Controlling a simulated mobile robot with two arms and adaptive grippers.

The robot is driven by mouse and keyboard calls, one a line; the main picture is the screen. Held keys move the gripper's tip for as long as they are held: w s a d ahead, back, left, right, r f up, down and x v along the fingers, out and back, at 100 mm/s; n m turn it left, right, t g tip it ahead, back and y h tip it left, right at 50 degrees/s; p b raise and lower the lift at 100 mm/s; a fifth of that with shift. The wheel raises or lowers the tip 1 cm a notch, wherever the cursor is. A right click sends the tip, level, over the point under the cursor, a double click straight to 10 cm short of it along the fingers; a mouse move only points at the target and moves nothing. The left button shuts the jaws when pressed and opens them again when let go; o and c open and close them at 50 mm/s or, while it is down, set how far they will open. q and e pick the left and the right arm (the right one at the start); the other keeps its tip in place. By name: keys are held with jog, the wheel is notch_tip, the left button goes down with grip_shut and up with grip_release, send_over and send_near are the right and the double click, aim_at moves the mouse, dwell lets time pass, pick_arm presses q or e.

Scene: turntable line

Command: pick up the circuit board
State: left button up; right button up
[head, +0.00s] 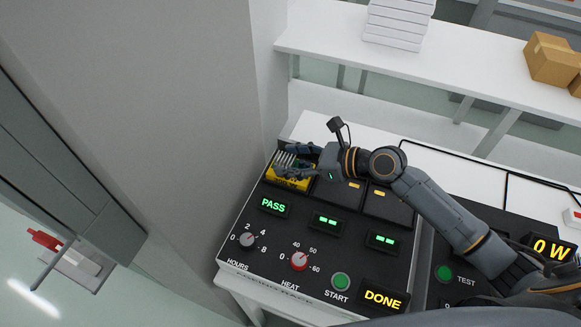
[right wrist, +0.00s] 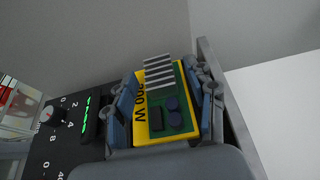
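The circuit board is a green board with pale heatsink fins and dark round parts, on a yellow piece marked "W". It shows in the right wrist view (right wrist: 180,117), between the two blue-padded fingers of my right gripper (right wrist: 165,105). The pads lie close along both sides; whether they press on it I cannot tell. In the head view the board's yellow part (head: 291,183) is at the left rear bay of the black console, with my right gripper (head: 292,160) over it and hiding part of it. My left gripper is not in view.
The black console (head: 265,228) has a green PASS display (head: 273,206), two knobs, a START button and a DONE display (head: 383,298). A grey wall or pillar (head: 200,130) stands close on the left. Behind are a white shelf (head: 400,60) and cardboard boxes (head: 550,60).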

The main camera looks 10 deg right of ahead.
aim_at(294, 181)
grip_shut()
jog(key=shift+r, duration=0.15)
jog(key=shift+r, duration=0.25)
notch_tip(294, 181, up, 2)
jog(key=shift+r, duration=0.1)
jog(key=s+a+r+p, duration=0.1)
jog(key=s+r+p, duration=0.1)
jog(key=s+r, duration=1)
jog(key=w+d+f, duration=0.2)
jog(key=d+f, duration=0.1)
jog(key=d, duration=0.6)
jog(key=shift+t, duration=0.3)
